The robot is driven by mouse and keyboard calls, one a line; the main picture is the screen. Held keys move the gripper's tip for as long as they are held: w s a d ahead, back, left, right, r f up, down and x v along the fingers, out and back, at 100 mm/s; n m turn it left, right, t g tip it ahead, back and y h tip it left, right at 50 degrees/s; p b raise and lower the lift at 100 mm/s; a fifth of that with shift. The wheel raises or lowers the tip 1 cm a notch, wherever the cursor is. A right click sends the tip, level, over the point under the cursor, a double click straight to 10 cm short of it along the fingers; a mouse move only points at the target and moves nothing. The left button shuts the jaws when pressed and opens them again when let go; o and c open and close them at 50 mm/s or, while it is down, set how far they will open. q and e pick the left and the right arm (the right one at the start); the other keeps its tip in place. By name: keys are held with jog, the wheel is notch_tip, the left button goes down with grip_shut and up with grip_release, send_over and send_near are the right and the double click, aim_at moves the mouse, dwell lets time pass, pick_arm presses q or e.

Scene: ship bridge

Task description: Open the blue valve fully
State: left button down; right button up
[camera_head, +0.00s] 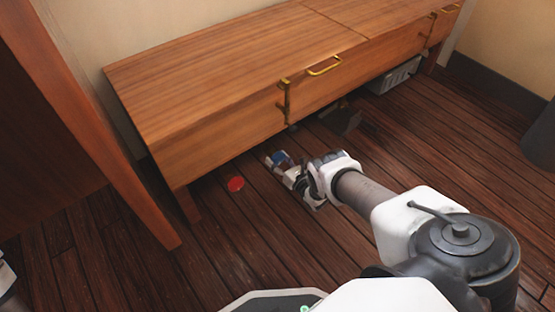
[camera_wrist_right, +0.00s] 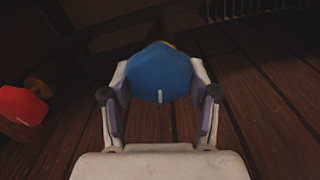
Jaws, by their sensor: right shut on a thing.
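The blue valve (camera_wrist_right: 160,72) has a rounded, many-sided knob with a short white mark near its lower edge. It fills the space between the fingers of my right gripper (camera_wrist_right: 160,88) in the wrist view. In the head view the blue valve (camera_head: 279,158) shows as a small blue patch by the bench's front, partly hidden by my right gripper (camera_head: 284,168). The gripper is shut on the knob, with one finger on each side. How far the valve is turned cannot be told.
A red valve knob (camera_head: 235,184) sits left of the blue one; it also shows in the wrist view (camera_wrist_right: 20,105). A wooden bench (camera_head: 215,82) with brass handles overhangs the area. A grey vented box (camera_head: 396,77) is under its right part. Open plank floor lies in front.

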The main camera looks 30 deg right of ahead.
jog(key=shift+n, duration=1.2)
jog(key=o, duration=1.1)
jog(key=shift+o, duration=0.2)
jog(key=s, duration=0.7)
jog(key=shift+s+d, duration=0.2)
jog(key=shift+d, duration=0.15)
